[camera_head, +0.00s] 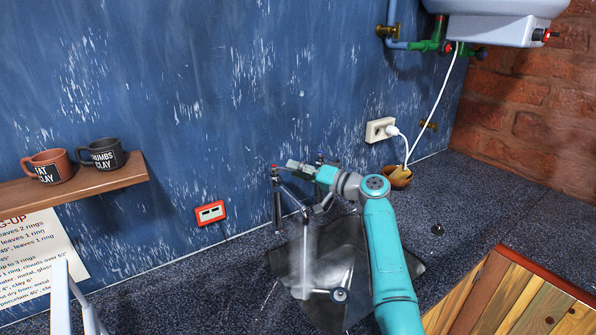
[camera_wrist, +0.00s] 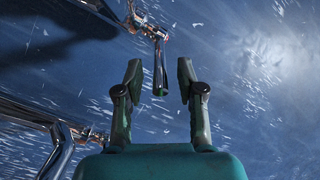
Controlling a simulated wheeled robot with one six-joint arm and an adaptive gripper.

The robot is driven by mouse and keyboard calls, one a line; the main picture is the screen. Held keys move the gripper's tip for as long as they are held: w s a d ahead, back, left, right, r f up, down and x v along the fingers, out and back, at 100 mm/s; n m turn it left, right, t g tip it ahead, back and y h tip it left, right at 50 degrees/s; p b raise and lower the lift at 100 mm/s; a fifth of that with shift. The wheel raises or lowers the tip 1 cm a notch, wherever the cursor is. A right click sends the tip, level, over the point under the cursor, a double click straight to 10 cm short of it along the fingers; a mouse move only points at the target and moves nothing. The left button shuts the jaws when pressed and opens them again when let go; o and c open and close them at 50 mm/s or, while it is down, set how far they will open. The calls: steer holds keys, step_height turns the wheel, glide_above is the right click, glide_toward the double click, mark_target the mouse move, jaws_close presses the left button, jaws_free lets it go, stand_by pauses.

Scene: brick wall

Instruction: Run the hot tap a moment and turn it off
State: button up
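The chrome tap (camera_head: 290,196) stands at the back of the dark sink (camera_head: 350,255). A white stream of water (camera_head: 304,250) runs from its spout into the basin. A red-marked hot handle (camera_head: 274,170) is on its left; a blue-marked handle (camera_head: 320,159) is on its right, partly behind my arm. My gripper (camera_head: 291,164) is just right of the hot handle. In the wrist view my gripper (camera_wrist: 159,72) is open, with a chrome lever (camera_wrist: 160,68) showing between its fingers. I cannot tell whether a finger touches it. Part of a chrome pipe (camera_wrist: 60,150) shows at lower left.
A wooden shelf (camera_head: 80,191) with two mugs is on the left wall. A red-framed socket (camera_head: 210,213) is left of the tap. A white socket (camera_head: 380,129) with a plug and a small brown pot (camera_head: 398,178) are to the right. A white heater (camera_head: 490,30) hangs above.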

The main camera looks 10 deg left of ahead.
mark_target(281, 168)
jaws_close()
steer(key=shift+s, duration=0.1)
steer(key=shift+s+a+m+t+h, duration=0.15)
steer(key=shift+s+m+t+h, duration=0.45)
steer(key=shift+t, duration=0.35)
steer(key=shift+s+a+m+t+h, duration=0.15)
steer(key=shift+s+m+t+h, duration=0.2)
steer(key=shift+m+t, duration=0.5)
steer(key=shift+s+a+m+t+h, duration=0.3)
steer(key=shift+m+t+h, duration=0.35)
steer(key=shift+t+h, duration=0.2)
steer(key=shift+s+a+m+t+h, duration=0.15)
steer(key=shift+s+m+t+h, duration=0.15)
steer(key=shift+m+t+h, duration=0.45)
steer(key=shift+s+a+m+t+h, duration=0.3)
steer(key=shift+m+t+h, duration=0.25)
steer(key=shift+t+h, duration=0.3)
jaws_free()
steer(key=shift+s, duration=0.1)
